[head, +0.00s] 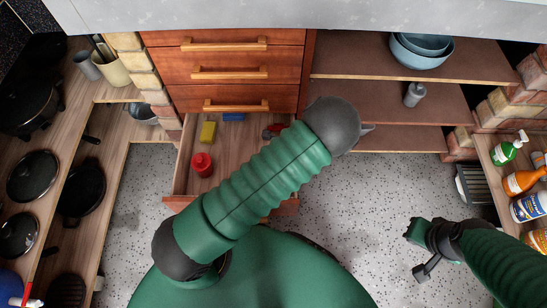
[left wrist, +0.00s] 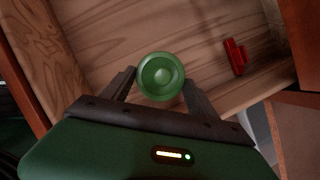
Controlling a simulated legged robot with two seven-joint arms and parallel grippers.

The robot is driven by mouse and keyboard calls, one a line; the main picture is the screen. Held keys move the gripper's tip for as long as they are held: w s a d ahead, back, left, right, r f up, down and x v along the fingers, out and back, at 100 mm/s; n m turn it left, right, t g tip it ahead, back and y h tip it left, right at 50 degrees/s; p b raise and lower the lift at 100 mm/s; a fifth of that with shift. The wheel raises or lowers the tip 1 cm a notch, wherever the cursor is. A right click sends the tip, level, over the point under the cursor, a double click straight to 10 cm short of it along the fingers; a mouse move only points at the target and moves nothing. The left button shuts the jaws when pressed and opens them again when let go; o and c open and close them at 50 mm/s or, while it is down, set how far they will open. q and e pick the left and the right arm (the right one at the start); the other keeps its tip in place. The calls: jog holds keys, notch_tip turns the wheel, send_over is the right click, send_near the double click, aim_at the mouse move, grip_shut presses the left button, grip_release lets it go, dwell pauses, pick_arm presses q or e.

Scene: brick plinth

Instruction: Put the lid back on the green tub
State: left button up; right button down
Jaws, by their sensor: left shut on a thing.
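In the left wrist view, my left gripper (left wrist: 160,92) is shut on a round green lid (left wrist: 161,75) with a ringed top and a raised middle. The lid is over the wooden floor of the open drawer. I cannot tell whether anything is under it. In the head view the left gripper and the lid are hidden, with my left arm stretched across the drawer (head: 182,165). I cannot make out a separate green tub in either view. My right gripper (head: 414,254) is open and empty above the speckled floor at the right.
The drawer also holds a red jar (head: 202,164), a yellow block (head: 208,131), a blue block (head: 233,117) and a small red item (left wrist: 235,57). Bottles (head: 525,180) stand on the right shelf, pans (head: 80,188) on the left. The floor between is clear.

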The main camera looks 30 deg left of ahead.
dwell(0.4)
pick_arm(q)
jog(key=o, duration=1.4)
jog(key=shift+c, duration=0.2)
jog(key=shift+o, duration=0.8)
jog(key=shift+r, duration=0.15)
notch_tip(320, 180, up, 7)
jog(key=p, duration=0.7)
jog(key=shift+p, duration=0.35)
